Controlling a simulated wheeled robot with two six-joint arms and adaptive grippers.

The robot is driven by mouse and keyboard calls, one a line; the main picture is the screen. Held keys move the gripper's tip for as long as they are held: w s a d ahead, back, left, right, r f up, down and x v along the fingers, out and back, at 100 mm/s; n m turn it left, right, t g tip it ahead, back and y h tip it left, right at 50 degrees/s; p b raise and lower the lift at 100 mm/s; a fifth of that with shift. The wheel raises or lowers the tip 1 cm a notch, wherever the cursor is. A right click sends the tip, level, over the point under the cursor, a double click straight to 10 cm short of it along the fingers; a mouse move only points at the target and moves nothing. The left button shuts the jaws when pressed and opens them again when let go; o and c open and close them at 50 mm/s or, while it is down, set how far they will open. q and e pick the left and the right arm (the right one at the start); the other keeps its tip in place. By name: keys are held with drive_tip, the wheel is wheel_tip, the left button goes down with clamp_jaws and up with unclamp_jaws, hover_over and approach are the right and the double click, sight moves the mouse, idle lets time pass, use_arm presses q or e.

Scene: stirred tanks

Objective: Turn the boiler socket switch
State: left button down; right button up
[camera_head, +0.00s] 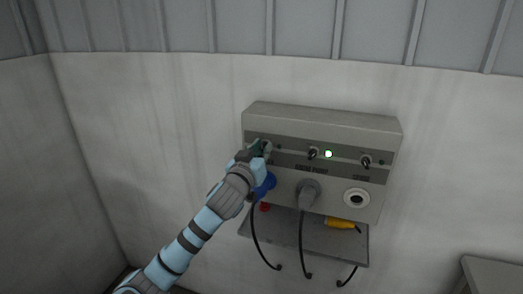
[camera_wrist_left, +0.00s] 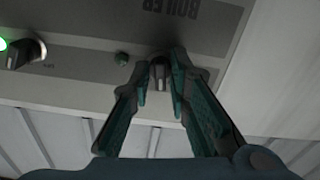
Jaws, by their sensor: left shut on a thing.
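The grey socket panel (camera_head: 320,118) is fixed to the wall. My left gripper (camera_head: 262,148) is at the panel's left switch. In the left wrist view the fingers (camera_wrist_left: 162,70) are shut on a small dark switch knob (camera_wrist_left: 160,78), one finger on each side. The upside-down label BOILER (camera_wrist_left: 172,6) is printed beside it. In the head view this knob is hidden by the gripper. A small unlit lamp (camera_wrist_left: 122,58) sits beside the knob. My right gripper is in neither view.
The middle switch (camera_head: 313,153) has a lit green lamp (camera_head: 328,154); another switch (camera_head: 366,161) is at right. Below are a blue plug (camera_head: 265,186), a grey plug (camera_head: 308,193) and a round socket (camera_head: 356,198). A yellow plug (camera_head: 342,224) lies on the shelf (camera_head: 320,242). Black cables hang down.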

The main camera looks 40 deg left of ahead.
use_arm(q)
drive_tip(key=shift+n, duration=2)
drive_tip(key=c, duration=1.7)
unclamp_jaws()
drive_tip(key=v, duration=1.2)
